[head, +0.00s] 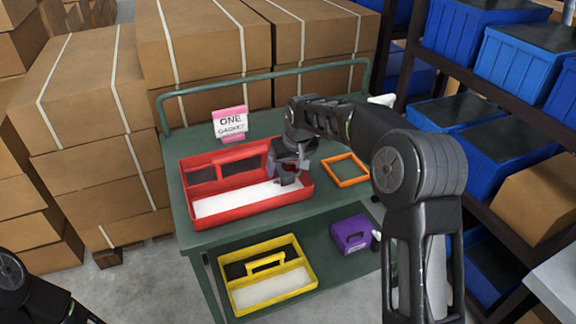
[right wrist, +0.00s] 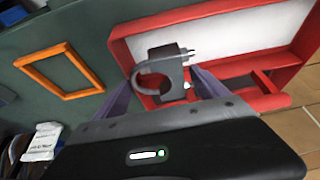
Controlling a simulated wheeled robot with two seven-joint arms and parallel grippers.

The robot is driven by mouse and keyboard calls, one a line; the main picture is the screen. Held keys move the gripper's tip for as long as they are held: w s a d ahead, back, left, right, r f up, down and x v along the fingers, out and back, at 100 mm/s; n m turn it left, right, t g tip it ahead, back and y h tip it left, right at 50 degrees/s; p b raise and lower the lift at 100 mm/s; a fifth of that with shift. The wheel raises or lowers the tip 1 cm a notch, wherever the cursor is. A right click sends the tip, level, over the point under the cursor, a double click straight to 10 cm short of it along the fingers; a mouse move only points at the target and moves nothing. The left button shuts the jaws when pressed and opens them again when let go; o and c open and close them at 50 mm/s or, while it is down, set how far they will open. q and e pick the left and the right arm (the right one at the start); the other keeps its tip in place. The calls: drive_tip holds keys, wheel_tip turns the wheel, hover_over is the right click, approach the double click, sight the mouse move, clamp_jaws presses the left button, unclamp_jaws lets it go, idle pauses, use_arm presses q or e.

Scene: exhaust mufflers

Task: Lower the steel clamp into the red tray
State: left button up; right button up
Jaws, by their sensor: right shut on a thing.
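The red tray (head: 250,209) sits on the green cart top, with a long white-floored front compartment and dark-floored back ones. My right gripper (head: 284,160) is at the tray's right end. It is shut on the grey steel clamp (head: 289,179). In the right wrist view the clamp (right wrist: 173,72), with its curved hook and a bolt, sits between the two fingers, in front of the red tray (right wrist: 122,50). The clamp appears over the right part of the white compartment; I cannot tell whether it touches the floor. My left gripper is not in view; only part of my left arm shows.
An orange frame (head: 345,183) lies right of the tray. A sign reading "ONE GASKET" (head: 230,122) stands behind it. A yellow tray (head: 315,280) and purple box (head: 352,233) are on the lower shelf. Cartons (head: 90,120) stand behind; blue bins (head: 525,60) fill racks at right.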

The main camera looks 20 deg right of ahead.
sight(292, 174)
drive_tip(key=shift+f+b, duration=0.4)
drive_tip(key=shift+f, duration=0.1)
idle(0.7)
drive_tip(key=o, duration=1.5)
drive_tip(key=v, duration=0.7)
drive_tip(key=shift+s+r+b, duration=0.15)
drive_tip(key=shift+r+b, duration=0.25)
